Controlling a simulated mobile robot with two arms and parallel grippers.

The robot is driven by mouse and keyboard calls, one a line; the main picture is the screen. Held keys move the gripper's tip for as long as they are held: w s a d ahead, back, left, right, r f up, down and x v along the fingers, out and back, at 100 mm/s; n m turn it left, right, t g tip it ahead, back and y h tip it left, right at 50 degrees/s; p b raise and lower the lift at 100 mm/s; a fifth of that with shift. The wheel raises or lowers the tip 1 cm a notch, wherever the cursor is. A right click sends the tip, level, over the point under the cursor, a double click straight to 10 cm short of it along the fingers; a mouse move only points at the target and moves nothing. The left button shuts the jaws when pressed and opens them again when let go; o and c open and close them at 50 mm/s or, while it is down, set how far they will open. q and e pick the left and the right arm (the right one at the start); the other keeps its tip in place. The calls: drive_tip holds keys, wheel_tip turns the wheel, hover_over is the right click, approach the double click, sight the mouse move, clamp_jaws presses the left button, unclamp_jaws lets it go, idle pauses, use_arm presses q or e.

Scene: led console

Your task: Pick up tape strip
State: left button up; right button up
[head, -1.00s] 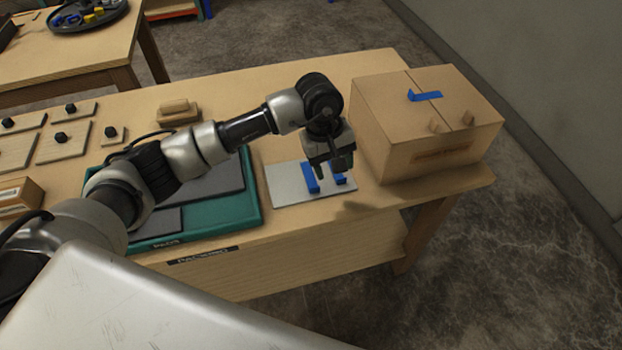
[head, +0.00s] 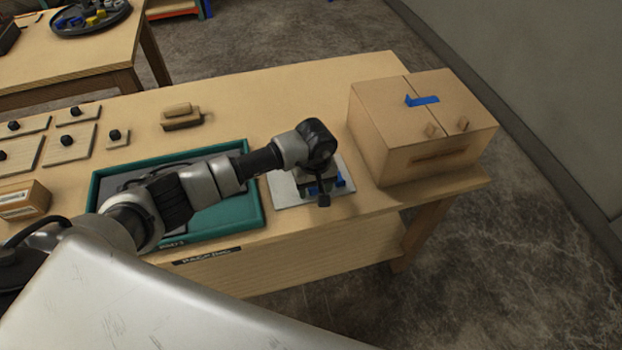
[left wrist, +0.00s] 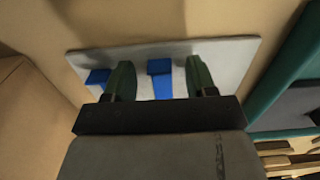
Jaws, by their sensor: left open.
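Two blue tape strips lie on a pale metal plate (head: 285,192) on the table. My left gripper (head: 318,190) is over the plate, pointing down, and partly hides the strips in the head view. In the left wrist view its two dark fingers (left wrist: 160,72) are open, one on each side of one blue strip (left wrist: 160,68). I cannot tell whether they touch it. The other blue strip (left wrist: 97,79) is outside the fingers, on the box side; it also shows in the head view (head: 341,180). My right gripper is not in view.
A cardboard box (head: 425,130) with a blue tape piece (head: 423,100) on its lid stands close to the right of the plate. A green tray (head: 255,200) lies to the left. Wooden boards with black knobs (head: 70,140) lie farther left.

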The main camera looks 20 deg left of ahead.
use_arm(q)
drive_tip(key=shift+f, duration=0.25)
drive_tip(key=c, duration=1)
drive_tip(key=shift+c, duration=0.2)
drive_tip(key=shift+r, duration=0.15)
drive_tip(key=shift+w+r+b, duration=0.1)
drive_tip(key=shift+r+b, duration=0.2)
drive_tip(key=shift+r, duration=0.3)
wheel_tip(320, 180, up, 3)
drive_tip(key=shift+f+b, duration=0.1)
drive_tip(key=shift+b, duration=0.4)
drive_tip(key=w+d+r+b, duration=0.2)
drive_tip(key=w+d+r, duration=0.1)
drive_tip(key=d+r, duration=0.7)
drive_tip(key=shift+w+d+r, duration=0.3)
drive_tip(key=shift+d+r, duration=0.1)
drive_tip(key=shift+d, duration=0.15)
